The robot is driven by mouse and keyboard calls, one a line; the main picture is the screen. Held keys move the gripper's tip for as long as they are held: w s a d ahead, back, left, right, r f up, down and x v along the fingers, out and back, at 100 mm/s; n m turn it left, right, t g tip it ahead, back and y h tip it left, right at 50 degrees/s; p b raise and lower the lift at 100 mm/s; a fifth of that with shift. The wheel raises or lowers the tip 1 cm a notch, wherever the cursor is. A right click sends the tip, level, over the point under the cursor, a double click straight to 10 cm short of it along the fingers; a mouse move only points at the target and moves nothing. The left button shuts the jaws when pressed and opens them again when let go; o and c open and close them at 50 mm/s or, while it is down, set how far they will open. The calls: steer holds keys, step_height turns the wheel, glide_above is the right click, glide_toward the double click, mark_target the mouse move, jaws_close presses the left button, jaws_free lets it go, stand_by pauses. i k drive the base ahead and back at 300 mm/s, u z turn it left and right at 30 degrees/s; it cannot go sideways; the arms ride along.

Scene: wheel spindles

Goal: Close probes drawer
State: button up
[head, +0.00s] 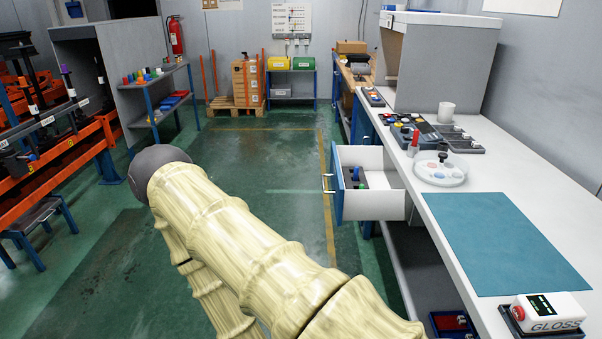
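The probes drawer (374,206) is pulled open from under the white workbench on the right. It has a blue front (338,186) with a handle (327,183) facing left, and white side walls. Several small dark, blue and green items lie inside it. My arm, in a pale ribbed cover, reaches from the bottom middle up and to the left, ending in a dark grey rounded part. My gripper's fingers do not show. The dark end is left of the drawer front, apart from it in the picture.
The workbench (448,222) carries a teal mat (497,240), a gloss meter (547,313), a round white tray (440,174) and a white cup (446,112). Open green floor (262,170) lies left of the drawer. Orange racks (70,150) stand at the left.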

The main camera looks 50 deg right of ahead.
mark_target(385, 197)
steer(key=u, duration=0.15)
steer(key=i, duration=0.7)
steer(key=z, duration=0.75)
steer(key=i, duration=0.55)
steer(key=z, duration=0.6)
